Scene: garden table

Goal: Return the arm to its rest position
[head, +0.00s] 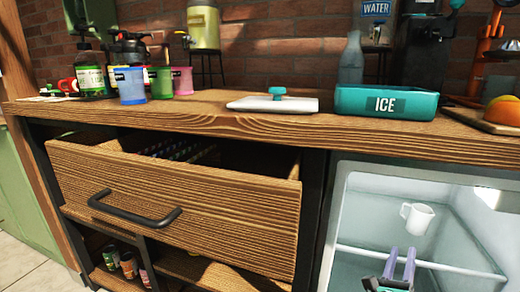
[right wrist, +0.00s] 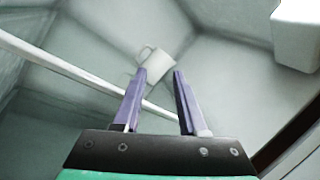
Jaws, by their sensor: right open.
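My right gripper (head: 402,252) is open in the lower right of the head view, in front of or inside the open white-walled fridge compartment (head: 336,220). Its two purple fingers also show in the right wrist view (right wrist: 159,76), apart, with nothing between them that I can make out as held. A white mug (head: 417,217) is in the compartment, beyond the fingertips; it also shows in the right wrist view (right wrist: 157,62). I cannot tell the exact gap between fingers and mug. My left gripper is not in view.
A wooden drawer (head: 200,205) stands pulled out left of the compartment. A shelf edge (right wrist: 75,72) crosses the compartment. On the counter above are a teal ICE tub (head: 350,103), a white lid (head: 268,104), coloured cups (head: 130,86) and a wooden board (head: 478,119).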

